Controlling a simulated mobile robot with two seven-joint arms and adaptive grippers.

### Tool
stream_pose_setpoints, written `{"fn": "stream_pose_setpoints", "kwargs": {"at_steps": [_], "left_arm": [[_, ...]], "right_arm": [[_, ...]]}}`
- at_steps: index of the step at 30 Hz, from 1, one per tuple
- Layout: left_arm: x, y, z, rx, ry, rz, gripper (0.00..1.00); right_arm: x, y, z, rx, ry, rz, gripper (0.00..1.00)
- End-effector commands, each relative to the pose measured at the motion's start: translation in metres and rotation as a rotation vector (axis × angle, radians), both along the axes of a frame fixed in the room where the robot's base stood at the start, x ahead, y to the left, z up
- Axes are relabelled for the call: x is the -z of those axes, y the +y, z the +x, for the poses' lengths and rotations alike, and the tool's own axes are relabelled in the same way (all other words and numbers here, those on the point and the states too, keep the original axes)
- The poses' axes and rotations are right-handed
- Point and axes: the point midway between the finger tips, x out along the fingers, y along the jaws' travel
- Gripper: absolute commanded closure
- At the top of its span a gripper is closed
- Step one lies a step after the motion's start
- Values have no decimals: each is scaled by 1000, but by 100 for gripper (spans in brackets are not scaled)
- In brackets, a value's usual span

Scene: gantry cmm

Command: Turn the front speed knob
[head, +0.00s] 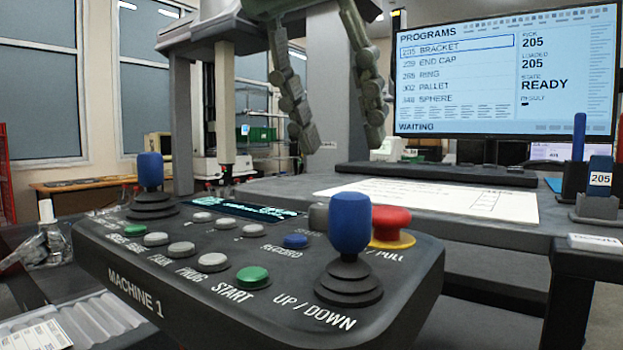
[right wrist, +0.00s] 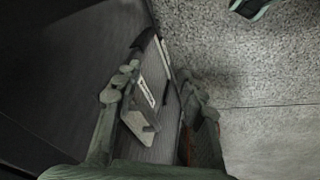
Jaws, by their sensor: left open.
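The control panel (head: 235,285), marked MACHINE 1, fills the lower middle of the head view. A grey knob (head: 318,215) sits behind the right blue joystick (head: 349,222), which partly covers it. The lettering by the knob is partly hidden, so I cannot read it as the speed knob. My left gripper (head: 340,140) hangs open and empty above and behind the panel, fingers pointing down, apart from knob and joystick. My right gripper (right wrist: 158,72) shows only in the right wrist view. Its fingers stand apart, with a dark, white-striped thing (right wrist: 147,92) seen between them; I see no clear grip.
A red push button (head: 391,221) stands right of the joystick, and a second blue joystick (head: 151,172) at the panel's left. Several buttons lie between. A white sheet (head: 440,200) lies on the table behind. A monitor (head: 505,70) stands at the back right.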

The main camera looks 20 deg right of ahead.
Motion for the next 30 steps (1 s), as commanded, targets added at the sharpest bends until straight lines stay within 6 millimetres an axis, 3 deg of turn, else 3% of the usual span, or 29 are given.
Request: {"fn": "stream_pose_setpoints", "kwargs": {"at_steps": [3, 5, 18, 30], "left_arm": [[1, 22, 3, -58, -39, 95, 56], [4, 24, 4, -67, -43, 111, 56], [62, 8, 22, -66, -39, 109, 56], [72, 5, 25, -66, -40, 106, 56]], "right_arm": [[0, 0, 0, 0, -1, 0, 60], [0, 0, 0, 0, 0, 0, 60], [-5, 1, -2, -1, -1, -1, 60], [-5, 1, -2, 0, -1, -2, 60]]}}
